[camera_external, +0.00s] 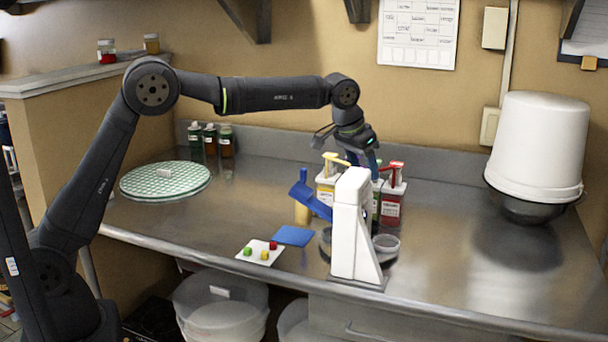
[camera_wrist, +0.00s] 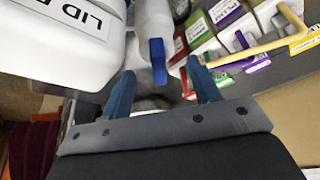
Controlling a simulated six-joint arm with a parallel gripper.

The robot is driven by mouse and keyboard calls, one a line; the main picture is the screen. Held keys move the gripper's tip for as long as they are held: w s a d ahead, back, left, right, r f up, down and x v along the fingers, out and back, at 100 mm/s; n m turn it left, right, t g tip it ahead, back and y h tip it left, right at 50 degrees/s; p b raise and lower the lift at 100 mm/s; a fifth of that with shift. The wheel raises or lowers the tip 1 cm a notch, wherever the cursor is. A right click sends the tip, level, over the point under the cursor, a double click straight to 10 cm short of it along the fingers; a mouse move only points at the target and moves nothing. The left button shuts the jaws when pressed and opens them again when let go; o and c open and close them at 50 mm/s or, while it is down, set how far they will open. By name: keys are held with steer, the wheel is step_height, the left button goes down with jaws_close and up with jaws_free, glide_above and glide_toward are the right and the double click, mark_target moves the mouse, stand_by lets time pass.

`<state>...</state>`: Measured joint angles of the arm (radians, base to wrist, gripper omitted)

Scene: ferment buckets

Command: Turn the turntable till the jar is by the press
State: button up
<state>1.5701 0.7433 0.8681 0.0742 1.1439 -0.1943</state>
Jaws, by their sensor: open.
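The white lid press (camera_external: 351,225) stands upright near the front of the steel counter, with a blue lever (camera_external: 312,200) on its left. In the wrist view its labelled white body (camera_wrist: 60,35) fills the upper left. My gripper (camera_external: 371,160) is behind the press, above the pump bottles. Its blue fingers (camera_wrist: 160,72) are apart, with nothing clearly held between them.
Pump bottles with red (camera_external: 391,203) and yellow (camera_external: 326,188) tops crowd the area behind the press. A blue pad (camera_external: 294,235) and a white card (camera_external: 250,257) with small cubes lie left. A green round grid (camera_external: 150,182) lies far left; a white bucket (camera_external: 538,145) stands right.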

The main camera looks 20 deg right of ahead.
steer(key=shift+w+m+g, duration=0.1)
steer(key=shift+m+g, duration=0.2)
steer(key=shift+m, duration=0.4)
steer(key=v, duration=1.7)
steer(key=shift+r+m, duration=0.25)
steer(key=shift+m, duration=0.05)
steer(key=shift+w, duration=0.1)
steer(key=x, duration=1.8)
steer(key=shift+a, duration=0.15)
steer(key=shift+s+r+n, duration=0.15)
steer(key=shift+s+n, duration=0.05)
steer(key=shift+n, duration=0.8)
steer(key=shift+w+m, duration=0.1)
steer(key=shift+m, duration=0.2)
